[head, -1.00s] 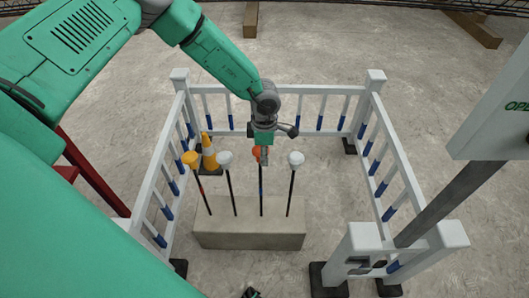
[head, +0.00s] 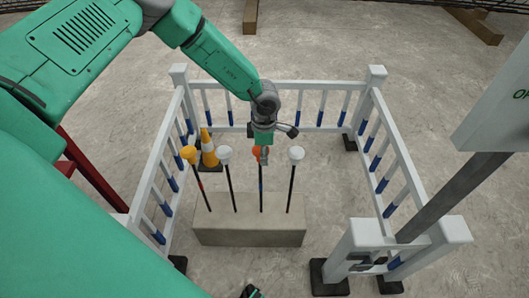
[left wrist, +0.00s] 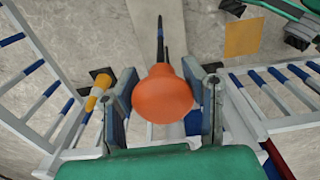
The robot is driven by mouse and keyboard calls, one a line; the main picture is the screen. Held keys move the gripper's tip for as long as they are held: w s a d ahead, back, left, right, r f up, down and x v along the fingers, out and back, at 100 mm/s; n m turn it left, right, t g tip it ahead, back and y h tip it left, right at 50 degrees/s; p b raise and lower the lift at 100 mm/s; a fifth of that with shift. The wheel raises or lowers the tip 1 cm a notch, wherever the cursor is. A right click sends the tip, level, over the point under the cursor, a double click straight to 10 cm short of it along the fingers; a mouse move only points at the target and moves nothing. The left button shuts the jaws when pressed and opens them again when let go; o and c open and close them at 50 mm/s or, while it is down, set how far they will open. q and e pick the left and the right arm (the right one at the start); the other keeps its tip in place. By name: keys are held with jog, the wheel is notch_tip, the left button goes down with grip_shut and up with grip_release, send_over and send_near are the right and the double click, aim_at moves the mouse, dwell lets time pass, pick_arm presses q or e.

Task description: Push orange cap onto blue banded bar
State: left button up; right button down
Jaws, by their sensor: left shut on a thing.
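The orange cap (head: 257,152) is at the top of the blue banded bar (head: 261,185), third from the left in the concrete block. My left gripper (head: 264,156) comes down from above and is shut on the cap. In the left wrist view the round orange cap (left wrist: 163,93) sits between the two fingers (left wrist: 163,105), with the dark bar (left wrist: 160,40) running away behind it. The cap hides the bar's end, so how deep the bar sits in it cannot be told. A small dark and green part at the head view's bottom edge may be my right gripper; its jaws do not show.
The concrete block (head: 250,232) holds other upright bars, with a yellow-orange cap (head: 188,154) and white caps (head: 226,155) (head: 296,155). White railings (head: 300,86) surround it. A traffic cone (head: 209,150) stands at left. A grey sign (head: 497,105) is at right.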

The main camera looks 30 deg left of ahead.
pick_arm(q)
jog(key=shift+f+b, duration=0.3)
jog(key=shift+f, duration=0.3)
jog(key=o, duration=0.9)
jog(key=shift+r, duration=0.1)
notch_tip(320, 180, up, 12)
jog(key=shift+f, duration=0.1)
